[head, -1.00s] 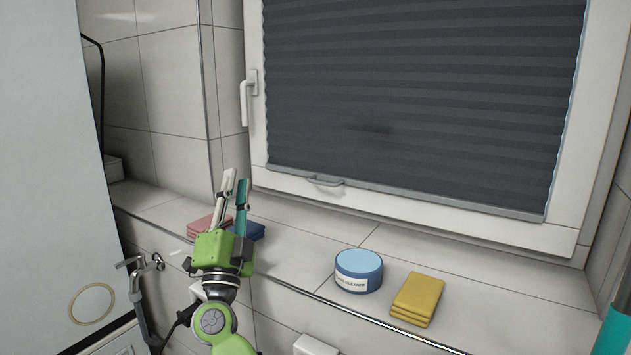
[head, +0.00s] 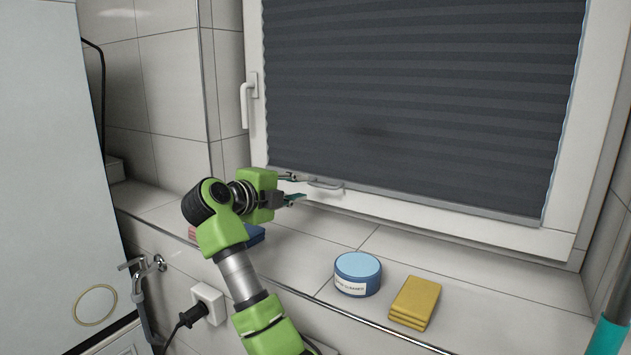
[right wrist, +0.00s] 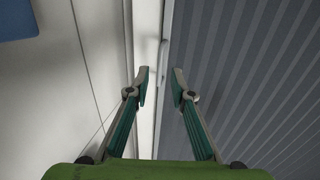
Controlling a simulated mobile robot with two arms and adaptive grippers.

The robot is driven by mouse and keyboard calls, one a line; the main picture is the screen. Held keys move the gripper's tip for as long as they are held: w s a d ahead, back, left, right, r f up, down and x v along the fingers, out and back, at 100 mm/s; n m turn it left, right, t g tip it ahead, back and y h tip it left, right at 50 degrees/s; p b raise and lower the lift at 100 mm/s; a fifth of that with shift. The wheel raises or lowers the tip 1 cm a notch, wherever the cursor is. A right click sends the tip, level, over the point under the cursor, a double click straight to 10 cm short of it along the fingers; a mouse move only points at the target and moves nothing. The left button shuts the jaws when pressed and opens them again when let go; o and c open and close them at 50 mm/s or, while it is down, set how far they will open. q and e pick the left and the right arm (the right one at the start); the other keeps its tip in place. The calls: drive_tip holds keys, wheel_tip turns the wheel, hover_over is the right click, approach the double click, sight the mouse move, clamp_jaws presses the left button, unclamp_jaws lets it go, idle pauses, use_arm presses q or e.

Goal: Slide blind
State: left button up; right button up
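The dark pleated blind (head: 420,100) covers most of the window and reaches down close to the bottom of the frame. Its bottom rail (head: 430,205) carries a small grey handle (head: 328,186) near the left end. My right gripper (head: 300,188) is open and points right, its fingertips just left of the handle. In the right wrist view, the open fingers (right wrist: 159,78) show with the handle (right wrist: 163,55) ahead, in line with the gap between them. The pleats of the blind (right wrist: 250,70) fill the right side there. My left gripper is not in view.
A blue tub (head: 358,275) and folded yellow cloths (head: 415,302) stand on the tiled sill (head: 480,290). A blue cloth (head: 257,236) and pink cloths (head: 193,233) lie partly behind my arm. A window latch (head: 248,100) sticks out at left.

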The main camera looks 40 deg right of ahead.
sight(315, 185)
drive_tip(key=p+x, duration=0.1)
drive_tip(key=x, duration=0.5)
drive_tip(key=shift+d+r+p, duration=0.1)
drive_tip(key=shift+d+p, duration=0.3)
drive_tip(key=shift+w+d+f, duration=0.3)
drive_tip(key=shift+d+f, duration=0.05)
drive_tip(key=shift+d, duration=0.4)
clamp_jaws()
